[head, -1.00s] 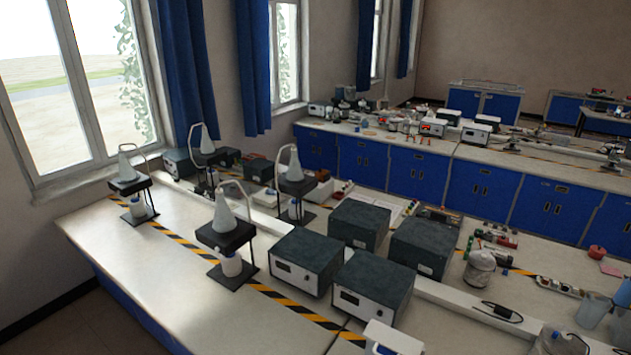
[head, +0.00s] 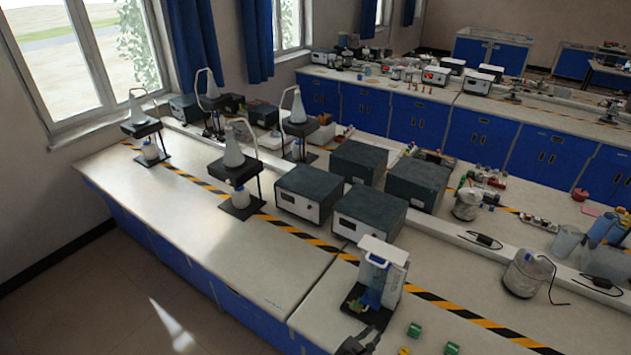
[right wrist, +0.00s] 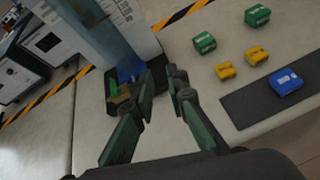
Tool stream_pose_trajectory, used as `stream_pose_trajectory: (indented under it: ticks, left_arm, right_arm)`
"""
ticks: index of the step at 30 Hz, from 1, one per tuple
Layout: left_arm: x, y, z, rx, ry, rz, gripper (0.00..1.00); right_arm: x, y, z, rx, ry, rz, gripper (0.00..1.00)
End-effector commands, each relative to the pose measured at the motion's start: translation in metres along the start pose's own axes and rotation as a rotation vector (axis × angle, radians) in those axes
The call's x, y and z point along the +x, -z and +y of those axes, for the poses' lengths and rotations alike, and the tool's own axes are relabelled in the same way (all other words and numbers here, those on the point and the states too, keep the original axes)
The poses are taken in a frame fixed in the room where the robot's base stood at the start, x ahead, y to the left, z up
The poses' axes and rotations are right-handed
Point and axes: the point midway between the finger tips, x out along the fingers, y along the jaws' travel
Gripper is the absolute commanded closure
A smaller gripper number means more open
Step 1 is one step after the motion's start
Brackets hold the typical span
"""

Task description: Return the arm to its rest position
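My right gripper (head: 358,343) shows at the bottom edge of the head view, in front of a white and blue bench device. In the right wrist view its two green fingers (right wrist: 163,80) stand apart with a gap between the tips, and nothing is held. The device (head: 382,272) stands upright on a dark base, with blue, green and yellow parts at its foot. It also shows in the right wrist view (right wrist: 108,32), just beyond the fingers. My left arm and gripper are not in view.
Green blocks (right wrist: 204,42), yellow blocks (right wrist: 256,55) and a blue block (right wrist: 286,82) lie right of the fingers, the blue one on a dark mat (right wrist: 250,105). Dark instrument boxes (head: 370,213) and flask stands (head: 235,170) stand farther back. The left bench front (head: 230,235) is clear.

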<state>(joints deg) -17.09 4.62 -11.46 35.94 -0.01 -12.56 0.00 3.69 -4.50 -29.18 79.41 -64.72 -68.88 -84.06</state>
Motion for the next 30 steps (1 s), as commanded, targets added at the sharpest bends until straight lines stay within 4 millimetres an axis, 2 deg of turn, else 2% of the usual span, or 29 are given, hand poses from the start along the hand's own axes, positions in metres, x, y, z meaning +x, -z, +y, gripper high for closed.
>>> stream_pose_trajectory:
  ticks: [5, 8, 14, 16, 19, 24, 30]
  left_arm:
    - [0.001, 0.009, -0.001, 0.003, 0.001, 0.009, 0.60]
    - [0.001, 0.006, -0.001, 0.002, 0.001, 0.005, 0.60]
    - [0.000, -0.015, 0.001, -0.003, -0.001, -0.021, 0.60]
    - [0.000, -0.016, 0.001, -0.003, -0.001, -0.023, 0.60]
    - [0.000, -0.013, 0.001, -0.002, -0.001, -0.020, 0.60]
    - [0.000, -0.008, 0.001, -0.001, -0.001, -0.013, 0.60]
    - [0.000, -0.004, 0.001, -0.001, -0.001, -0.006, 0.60]
  right_arm:
    - [0.005, 0.005, -0.045, 0.217, 0.073, 0.075, 0.86]
    - [0.006, 0.009, -0.076, 0.384, 0.131, 0.124, 0.86]
    - [-0.002, 0.018, -0.164, 0.856, 0.311, 0.233, 0.86]
    - [-0.013, 0.020, -0.202, 1.080, 0.401, 0.269, 0.86]
    - [-0.034, 0.021, -0.245, 1.382, 0.525, 0.310, 0.86]
    - [-0.065, 0.016, -0.282, 1.712, 0.666, 0.345, 0.86]
    - [-0.097, 0.006, -0.305, 1.960, 0.783, 0.368, 0.86]
